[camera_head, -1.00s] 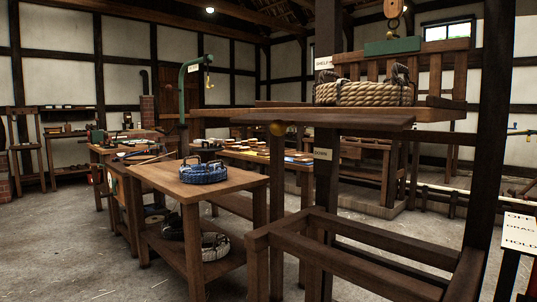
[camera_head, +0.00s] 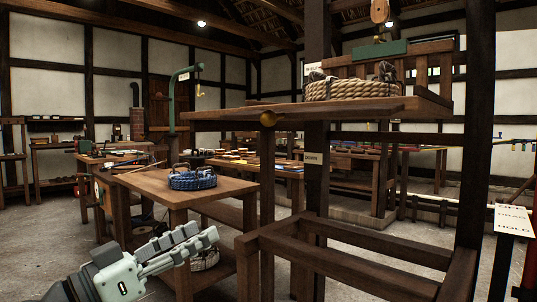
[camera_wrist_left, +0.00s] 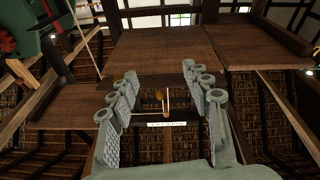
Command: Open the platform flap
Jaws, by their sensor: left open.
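The wooden platform (camera_head: 425,101) stands on posts at the right in the head view. Its flap (camera_head: 225,113) appears as a thin, roughly level board at the front, with a round brass knob (camera_head: 268,118) at its edge. My left gripper (camera_head: 202,238) is open and empty, below and to the left of the knob. In the left wrist view its two fingers (camera_wrist_left: 160,72) are spread, and the knob (camera_wrist_left: 158,94) shows between them, farther off and not touched. Dark boards show overhead there. My right gripper is not in view.
A rope coil (camera_head: 355,88) lies on the platform. Wooden rails (camera_head: 340,254) enclose the space below the platform. A sign (camera_head: 514,219) stands at the right.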

